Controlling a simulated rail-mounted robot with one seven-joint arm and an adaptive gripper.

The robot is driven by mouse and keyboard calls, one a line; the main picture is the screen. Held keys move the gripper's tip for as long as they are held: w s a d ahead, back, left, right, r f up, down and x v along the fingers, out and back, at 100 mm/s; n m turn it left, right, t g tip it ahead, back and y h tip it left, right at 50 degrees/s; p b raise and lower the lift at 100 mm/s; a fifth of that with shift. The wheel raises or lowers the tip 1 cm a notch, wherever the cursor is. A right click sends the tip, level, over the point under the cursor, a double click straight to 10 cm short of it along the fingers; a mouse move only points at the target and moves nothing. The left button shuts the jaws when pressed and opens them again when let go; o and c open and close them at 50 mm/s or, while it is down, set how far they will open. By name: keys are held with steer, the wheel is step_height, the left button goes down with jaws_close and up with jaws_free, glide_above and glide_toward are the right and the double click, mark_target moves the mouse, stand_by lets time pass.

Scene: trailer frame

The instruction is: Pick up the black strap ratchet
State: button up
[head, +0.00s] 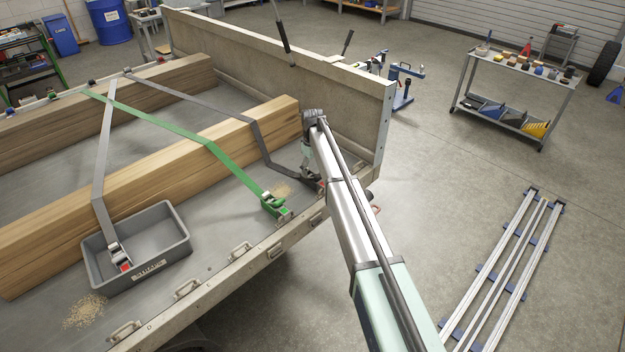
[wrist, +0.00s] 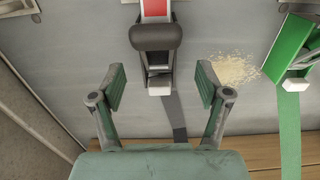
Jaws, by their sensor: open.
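The black strap ratchet (wrist: 156,38) lies on the trailer bed at the top centre of the wrist view, with a dark handle and a red-and-white part. Its dark grey strap (wrist: 178,118) runs down toward the timber. In the head view the ratchet (head: 312,181) shows only partly, beneath my gripper (head: 309,165) near the trailer's right edge. In the wrist view my gripper (wrist: 160,85) is open and empty. Its fingertips are spread either side of the ratchet's line, and the ratchet appears just past them. I cannot tell the height gap.
A green ratchet (head: 272,204) on its green strap is close by. A grey bin (head: 178,215) holds another ratchet with a grey strap. Timber beams (head: 165,172) cross the bed. The tall end board (head: 345,100) stands near my gripper. Sawdust (wrist: 234,69) lies beside the black ratchet.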

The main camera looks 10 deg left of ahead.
mark_target(313, 180)
steer(key=shift+w+f+p, duration=0.15)
steer(key=shift+f+p, duration=1.1)
steer(key=shift+f, duration=2.1)
steer(key=c, duration=1.4)
jaws_close()
steer(key=shift+r, duration=0.1)
